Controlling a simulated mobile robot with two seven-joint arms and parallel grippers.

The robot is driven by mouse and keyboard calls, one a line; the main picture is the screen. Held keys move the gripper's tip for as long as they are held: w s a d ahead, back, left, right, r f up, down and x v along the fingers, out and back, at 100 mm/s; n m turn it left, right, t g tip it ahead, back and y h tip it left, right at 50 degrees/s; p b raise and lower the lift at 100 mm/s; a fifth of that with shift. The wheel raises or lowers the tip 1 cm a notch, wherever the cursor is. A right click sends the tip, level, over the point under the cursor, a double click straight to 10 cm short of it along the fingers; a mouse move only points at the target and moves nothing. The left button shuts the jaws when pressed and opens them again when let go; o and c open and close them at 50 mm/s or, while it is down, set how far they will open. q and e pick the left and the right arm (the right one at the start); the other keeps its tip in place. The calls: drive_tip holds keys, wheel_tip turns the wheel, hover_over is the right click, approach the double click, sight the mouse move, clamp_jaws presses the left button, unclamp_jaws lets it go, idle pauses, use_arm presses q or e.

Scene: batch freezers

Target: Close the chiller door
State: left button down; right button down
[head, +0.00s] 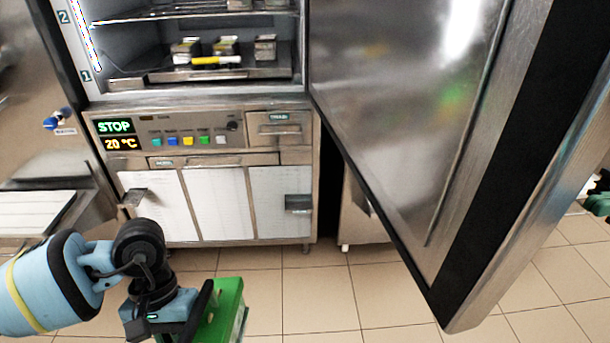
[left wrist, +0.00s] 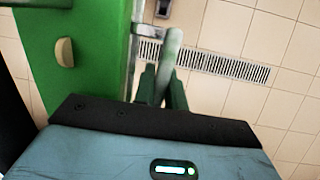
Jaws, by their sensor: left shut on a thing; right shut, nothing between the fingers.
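The chiller door (head: 395,110) stands wide open at the right, its metal inner face and black seal towards me. Its hinge side meets the right of the lit chiller cabinet (head: 170,97). My right gripper (head: 598,203) shows at the right edge, beyond the door's outer edge, partly cut off. It is shut and empty; whether it touches the door cannot be seen. In the left wrist view my left gripper (left wrist: 164,88) is shut on a pale grey-green bar (left wrist: 172,50) beside a green body (left wrist: 80,70). In the head view this green body (head: 226,308) is at bottom left.
Inside the chiller are wire shelves and a tray (head: 210,75) with small tins and a yellow-handled tool. Below are a control panel (head: 180,130) reading STOP and 20 °C, and lower doors. A steel counter stands left. Tiled floor (head: 320,290) is clear below the door.

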sight(549, 226)
use_arm(q)
drive_tip(key=shift+f, duration=0.35)
use_arm(e)
drive_tip(key=shift+s+d+r+n+h, duration=0.25)
drive_tip(key=shift+d+n+h, duration=0.05)
drive_tip(key=shift+d+n, duration=0.15)
drive_tip(key=shift+s+d+r+n+h, duration=0.25)
drive_tip(key=shift+d+n+h, duration=0.05)
drive_tip(key=shift+d+n, duration=0.15)
